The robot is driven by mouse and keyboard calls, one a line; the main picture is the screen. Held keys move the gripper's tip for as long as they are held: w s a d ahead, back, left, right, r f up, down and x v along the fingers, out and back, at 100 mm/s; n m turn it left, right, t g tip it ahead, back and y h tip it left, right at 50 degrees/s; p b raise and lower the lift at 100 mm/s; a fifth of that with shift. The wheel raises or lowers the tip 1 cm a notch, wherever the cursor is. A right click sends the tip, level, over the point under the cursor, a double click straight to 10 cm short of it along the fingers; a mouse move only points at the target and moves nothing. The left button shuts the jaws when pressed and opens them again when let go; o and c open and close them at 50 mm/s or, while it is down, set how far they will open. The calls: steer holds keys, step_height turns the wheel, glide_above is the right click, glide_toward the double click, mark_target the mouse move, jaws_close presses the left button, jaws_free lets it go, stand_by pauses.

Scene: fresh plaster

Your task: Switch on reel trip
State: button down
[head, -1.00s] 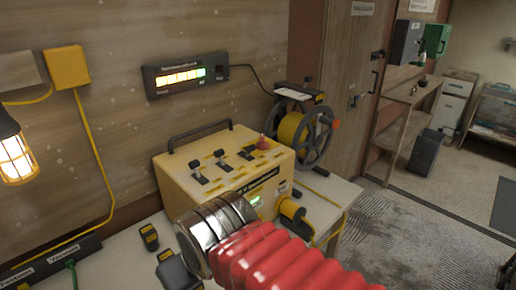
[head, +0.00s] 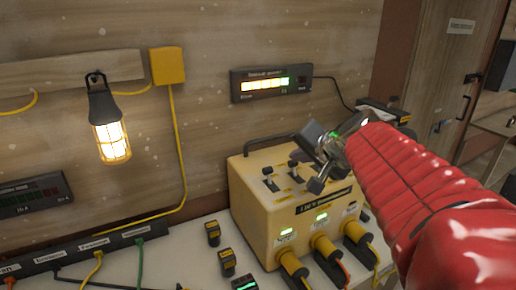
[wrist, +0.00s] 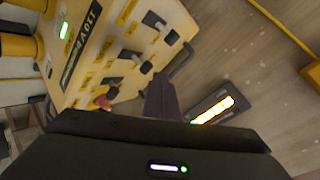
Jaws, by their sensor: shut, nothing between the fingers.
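A yellow power box (head: 262,222) stands on the bench with a row of black toggle switches on its top. Two of them, the left toggle (head: 268,173) and the toggle beside it (head: 296,158), show in the head view. The wrist view shows several toggles, among them an upper one (wrist: 156,21) and a middle one (wrist: 131,58), and a red knob (wrist: 103,101). The switch labels are too small to read, so I cannot tell which is reel trip. My gripper (head: 318,160) is shut and empty over the right part of the box top, hiding the switches there. Its dark fingers show in the wrist view (wrist: 163,98). Contact is unclear.
A lit wall display (head: 266,83) hangs behind the box. A carry handle (head: 275,141) runs along its back edge. Yellow plugs (head: 292,262) sit in its front below green lights. A caged lamp (head: 109,130) and a socket strip (head: 75,253) are left. The reel is mostly hidden.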

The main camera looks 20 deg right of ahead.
steer(key=d+r+m+h, duration=0.1)
steer(key=d+r+m, duration=0.1)
steer(key=d, duration=0.3)
steer(key=s+d+m+y, duration=0.1)
steer(key=s+d, duration=0.2)
steer(key=s, duration=0.3)
steer(key=s+d+f+m+t+y, duration=0.1)
steer(key=s+d+m, duration=0.1)
steer(key=s+d, duration=0.2)
steer(key=s, duration=0.3)
steer(key=shift+s+d+m+t+y, duration=0.15)
steer(key=shift+d+m+t+y, duration=0.15)
steer(key=shift+y, duration=0.1)
steer(key=x, duration=1.4)
steer(key=shift+a+f, duration=0.1)
steer(key=shift+a, duration=0.1)
